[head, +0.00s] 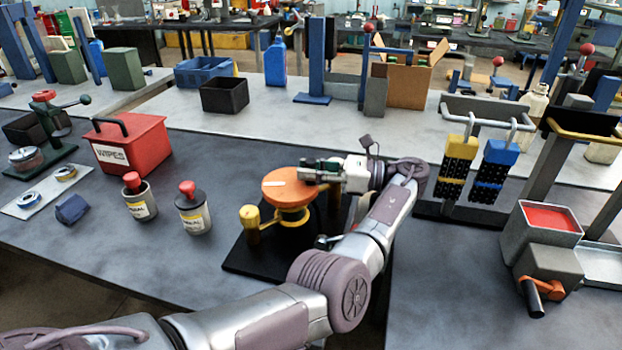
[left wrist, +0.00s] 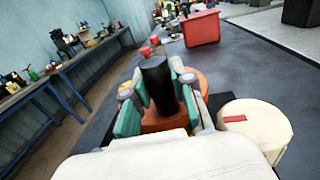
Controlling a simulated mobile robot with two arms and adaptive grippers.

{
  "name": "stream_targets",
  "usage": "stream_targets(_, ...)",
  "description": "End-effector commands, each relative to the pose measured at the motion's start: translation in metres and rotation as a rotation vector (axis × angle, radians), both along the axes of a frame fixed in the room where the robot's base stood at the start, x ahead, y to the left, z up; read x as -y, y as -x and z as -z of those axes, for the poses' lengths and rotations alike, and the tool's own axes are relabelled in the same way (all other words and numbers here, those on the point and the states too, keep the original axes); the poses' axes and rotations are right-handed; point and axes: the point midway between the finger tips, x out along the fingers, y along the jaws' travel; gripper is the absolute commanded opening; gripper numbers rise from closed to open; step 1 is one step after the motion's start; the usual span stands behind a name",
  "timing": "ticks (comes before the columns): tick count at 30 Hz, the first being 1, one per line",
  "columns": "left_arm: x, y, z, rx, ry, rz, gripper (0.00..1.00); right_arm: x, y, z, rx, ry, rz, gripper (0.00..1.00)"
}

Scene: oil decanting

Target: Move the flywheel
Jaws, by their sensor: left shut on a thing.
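The flywheel is an orange disc (head: 283,190) with a pale mark. It sits on a yellow support (head: 290,220) over a black base plate (head: 270,262). My left gripper (head: 312,172) reaches in from the right over the disc's right edge. In the left wrist view, the gripper's green fingers (left wrist: 162,105) are shut on a black upright handle (left wrist: 157,82), and orange of the disc (left wrist: 152,125) shows below. The head view does not show the handle clearly, as the gripper covers it. My right gripper is not in view.
A yellow post (head: 250,224) stands left of the disc. Two lidded cans (head: 192,214) and a red wipes box (head: 133,145) are further left. The front-left table is clear.

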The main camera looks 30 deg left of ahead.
Motion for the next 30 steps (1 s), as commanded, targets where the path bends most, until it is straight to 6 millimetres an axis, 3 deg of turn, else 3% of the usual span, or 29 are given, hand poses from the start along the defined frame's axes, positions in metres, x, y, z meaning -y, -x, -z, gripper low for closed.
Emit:
stream_targets(12,-0.001,0.0,0.0,-0.002,0.002,-0.009,0.0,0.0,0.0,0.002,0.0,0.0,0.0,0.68)
stream_targets(13,-0.001,0.0,0.001,-0.002,0.002,-0.009,0.26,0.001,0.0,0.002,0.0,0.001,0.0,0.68)
stream_targets(18,-0.001,0.0,0.0,-0.001,0.001,-0.008,0.5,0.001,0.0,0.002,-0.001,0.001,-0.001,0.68)
stream_targets(26,-0.001,0.0,0.0,-0.001,0.001,-0.008,0.5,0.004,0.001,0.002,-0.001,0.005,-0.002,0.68)
stream_targets(30,-0.001,0.0,-0.01,0.003,0.0,-0.008,0.5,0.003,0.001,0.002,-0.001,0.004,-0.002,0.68)
